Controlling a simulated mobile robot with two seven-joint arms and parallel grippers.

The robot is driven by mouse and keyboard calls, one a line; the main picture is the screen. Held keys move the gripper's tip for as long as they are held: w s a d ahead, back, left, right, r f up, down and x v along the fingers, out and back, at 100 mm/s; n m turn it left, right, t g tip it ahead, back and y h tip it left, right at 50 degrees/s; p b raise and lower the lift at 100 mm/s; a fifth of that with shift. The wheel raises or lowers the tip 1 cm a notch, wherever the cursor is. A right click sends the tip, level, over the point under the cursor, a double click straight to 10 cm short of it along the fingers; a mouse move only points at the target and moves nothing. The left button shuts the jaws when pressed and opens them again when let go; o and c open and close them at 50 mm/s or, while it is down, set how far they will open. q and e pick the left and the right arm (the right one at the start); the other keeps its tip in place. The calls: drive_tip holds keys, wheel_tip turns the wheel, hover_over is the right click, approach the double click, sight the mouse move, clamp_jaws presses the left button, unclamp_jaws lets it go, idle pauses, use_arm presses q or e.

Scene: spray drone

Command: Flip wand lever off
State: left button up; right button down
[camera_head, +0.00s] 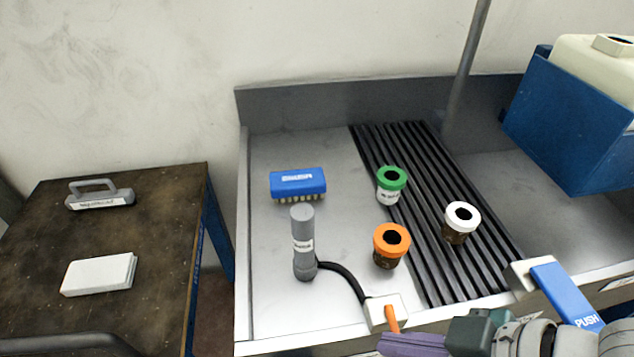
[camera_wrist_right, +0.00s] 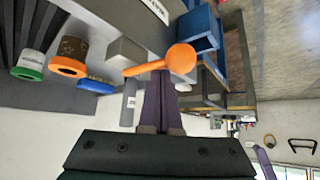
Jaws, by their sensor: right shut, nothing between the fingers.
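The orange wand lever (camera_head: 391,318) sits on a small white block (camera_head: 378,312) at the front edge of the steel counter. A black hose runs from the block to the grey wand (camera_head: 303,243), which stands upright. My right gripper (camera_head: 400,343) has purple fingers, shut and empty, just in front of the lever. In the right wrist view the lever (camera_wrist_right: 181,58) shows its round end, and the shut fingertips (camera_wrist_right: 159,74) overlap its stalk; I cannot tell whether they touch it. My left gripper is out of view.
Green (camera_head: 391,185), orange (camera_head: 391,245) and white-lidded (camera_head: 460,222) cups stand on or beside the black ribbed mat. A blue brush (camera_head: 298,184) lies behind the wand. A blue PUSH plate (camera_head: 566,294) is at the front right. A brown table (camera_head: 150,215) stands left.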

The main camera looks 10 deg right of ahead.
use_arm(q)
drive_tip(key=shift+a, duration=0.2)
use_arm(e)
drive_tip(key=shift+d+f, duration=0.1)
drive_tip(key=shift+d, duration=0.4)
